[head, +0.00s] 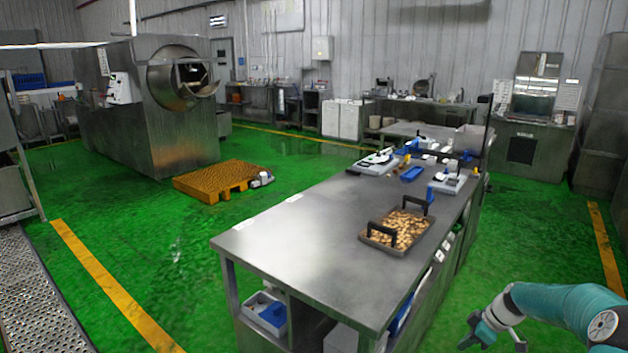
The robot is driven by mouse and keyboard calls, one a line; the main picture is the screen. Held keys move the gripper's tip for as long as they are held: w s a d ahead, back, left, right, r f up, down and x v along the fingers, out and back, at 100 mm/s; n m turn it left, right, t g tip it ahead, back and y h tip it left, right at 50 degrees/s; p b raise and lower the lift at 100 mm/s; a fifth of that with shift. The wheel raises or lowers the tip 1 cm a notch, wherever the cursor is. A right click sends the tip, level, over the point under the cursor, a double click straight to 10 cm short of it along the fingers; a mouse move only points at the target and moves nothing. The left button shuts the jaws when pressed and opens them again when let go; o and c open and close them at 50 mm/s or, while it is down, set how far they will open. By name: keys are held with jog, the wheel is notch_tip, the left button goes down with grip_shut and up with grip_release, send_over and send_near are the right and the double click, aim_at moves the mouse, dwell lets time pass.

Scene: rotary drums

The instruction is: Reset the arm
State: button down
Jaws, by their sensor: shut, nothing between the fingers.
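My arm reaches in from the lower right corner of the head view, with a teal sleeve and grey joints. My gripper (490,338) is at its end, low at the bottom edge of the picture, to the right of the steel table (290,250). It is shut, with nothing held in it. It is apart from the table and over the green floor. Part of the gripper is cut off by the bottom edge.
A tray of brown pieces (397,230) with black handles sits on the table. Scales and blue items stand farther back on it. A yellow pallet (212,181) lies before a large steel drum machine (165,105). Green floor (540,240) is clear right of the table.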

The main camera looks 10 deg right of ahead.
jog(key=s+a+r+m+h, duration=0.2)
jog(key=a+r, duration=0.9)
jog(key=a, duration=0.1)
jog(key=s+a+r+m+h, duration=0.1)
jog(key=s+a+r+h, duration=0.15)
jog(key=a+r, duration=0.85)
jog(key=s+a+r+m+t, duration=0.1)
jog(key=s+a+r+m, duration=0.1)
jog(key=s+a, duration=0.5)
jog(key=s+a+r+m+t, duration=0.1)
jog(key=s+a+r+m, duration=0.2)
jog(key=s+a, duration=0.4)
jog(key=shift+s+a+r+t, duration=0.2)
jog(key=shift+s+t, duration=0.1)
jog(key=shift+s, duration=1.75)
